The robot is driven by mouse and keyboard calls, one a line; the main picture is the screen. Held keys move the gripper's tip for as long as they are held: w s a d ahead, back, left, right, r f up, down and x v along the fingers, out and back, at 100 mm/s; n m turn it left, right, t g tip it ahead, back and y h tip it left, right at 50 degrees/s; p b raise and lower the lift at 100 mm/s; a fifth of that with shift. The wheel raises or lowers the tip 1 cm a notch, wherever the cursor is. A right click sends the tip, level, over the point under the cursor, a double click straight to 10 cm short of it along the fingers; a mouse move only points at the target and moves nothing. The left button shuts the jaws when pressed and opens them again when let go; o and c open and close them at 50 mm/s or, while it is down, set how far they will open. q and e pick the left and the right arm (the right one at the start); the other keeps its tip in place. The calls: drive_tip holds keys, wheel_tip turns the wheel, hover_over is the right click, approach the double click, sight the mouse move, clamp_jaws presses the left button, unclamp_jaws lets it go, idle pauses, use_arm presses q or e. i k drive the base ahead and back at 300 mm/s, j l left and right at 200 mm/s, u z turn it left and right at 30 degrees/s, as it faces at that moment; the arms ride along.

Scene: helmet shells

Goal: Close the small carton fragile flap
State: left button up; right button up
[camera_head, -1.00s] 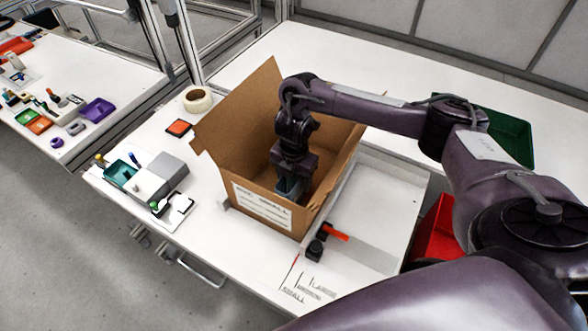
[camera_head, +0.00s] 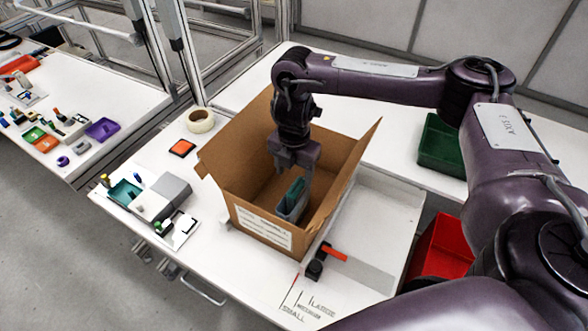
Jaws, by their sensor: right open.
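The brown cardboard carton (camera_head: 262,238) stands on the white table with a printed label on its front wall. Its left flap (camera_head: 232,140) stands up and leans outward, and a right flap (camera_head: 362,150) also stands up. The top is open. My right gripper (camera_head: 297,178) points down into the carton opening. It is open, with a grey-blue and green item (camera_head: 291,202) inside the carton just below it. I cannot tell whether the fingers touch that item. My left gripper is not in view.
A tape roll (camera_head: 200,120), an orange-black pad (camera_head: 182,148) and a grey device (camera_head: 160,197) lie left of the carton. A red-handled tool (camera_head: 333,253) lies in front right. A green bin (camera_head: 442,146) and a red bin (camera_head: 440,250) stand to the right.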

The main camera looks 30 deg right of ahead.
sight(225, 153)
drive_tip(key=k+j, duration=0.15)
drive_tip(key=j, duration=0.2)
drive_tip(key=k+j, duration=0.15)
drive_tip(key=j, duration=0.2)
drive_tip(key=k+j, duration=0.1)
drive_tip(key=j, duration=0.3)
